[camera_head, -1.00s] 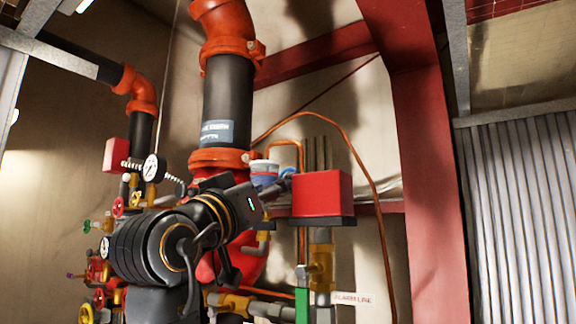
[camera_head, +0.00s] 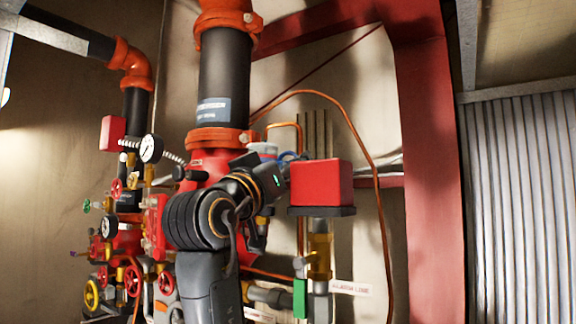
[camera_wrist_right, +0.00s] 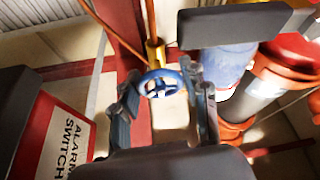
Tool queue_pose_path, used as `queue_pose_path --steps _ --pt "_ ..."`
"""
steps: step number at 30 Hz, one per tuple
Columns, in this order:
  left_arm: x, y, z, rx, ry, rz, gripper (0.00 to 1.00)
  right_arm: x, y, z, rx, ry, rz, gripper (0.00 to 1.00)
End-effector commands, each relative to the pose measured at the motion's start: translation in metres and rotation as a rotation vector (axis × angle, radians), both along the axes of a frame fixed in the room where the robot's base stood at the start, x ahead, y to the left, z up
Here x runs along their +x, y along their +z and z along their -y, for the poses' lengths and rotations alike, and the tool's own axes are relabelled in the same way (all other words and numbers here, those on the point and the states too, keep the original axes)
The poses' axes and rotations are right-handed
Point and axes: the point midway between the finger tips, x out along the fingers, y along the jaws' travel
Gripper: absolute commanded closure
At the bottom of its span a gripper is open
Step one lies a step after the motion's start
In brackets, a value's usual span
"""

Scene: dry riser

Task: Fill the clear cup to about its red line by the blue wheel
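The small blue wheel (camera_wrist_right: 160,86) shows in the right wrist view, on a brass fitting (camera_wrist_right: 155,52). My right gripper (camera_wrist_right: 163,92) is open, with one finger on each side of the wheel. A clear gap shows on the left; on the right I cannot tell if the finger touches it. In the head view my right arm reaches up beside the main riser, and its fingers are hidden near the red box. A pale blue, cup-like shape (camera_wrist_right: 230,66) lies beyond the right finger; I cannot tell whether it is the clear cup. No red line is visible. My left gripper is out of view.
A red alarm switch box (camera_head: 320,184) stands close to the right of my wrist. The large riser pipe (camera_head: 224,75) rises behind it. Gauges and several coloured valve wheels (camera_head: 132,280) crowd the left. A red steel column (camera_head: 430,160) stands at the right.

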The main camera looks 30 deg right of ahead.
Motion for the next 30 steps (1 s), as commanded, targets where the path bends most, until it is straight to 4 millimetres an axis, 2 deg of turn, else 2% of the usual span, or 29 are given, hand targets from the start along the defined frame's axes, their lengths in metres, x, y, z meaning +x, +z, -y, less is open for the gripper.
queue_pose_path --steps 5,10,18,29,30 --pt "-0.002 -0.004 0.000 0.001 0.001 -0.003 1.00 0.000 -0.001 -0.001 0.015 0.001 0.036 0.86" --pt "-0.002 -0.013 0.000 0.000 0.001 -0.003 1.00 0.001 -0.002 -0.001 0.071 0.001 0.172 0.86" --pt "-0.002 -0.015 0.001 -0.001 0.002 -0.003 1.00 0.000 0.000 -0.001 0.147 0.000 0.355 0.87" --pt "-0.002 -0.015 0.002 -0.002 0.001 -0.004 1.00 0.000 0.001 -0.001 0.156 0.001 0.382 0.87" --pt "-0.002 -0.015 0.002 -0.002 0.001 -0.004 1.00 0.000 0.001 -0.001 0.156 0.001 0.382 0.51"
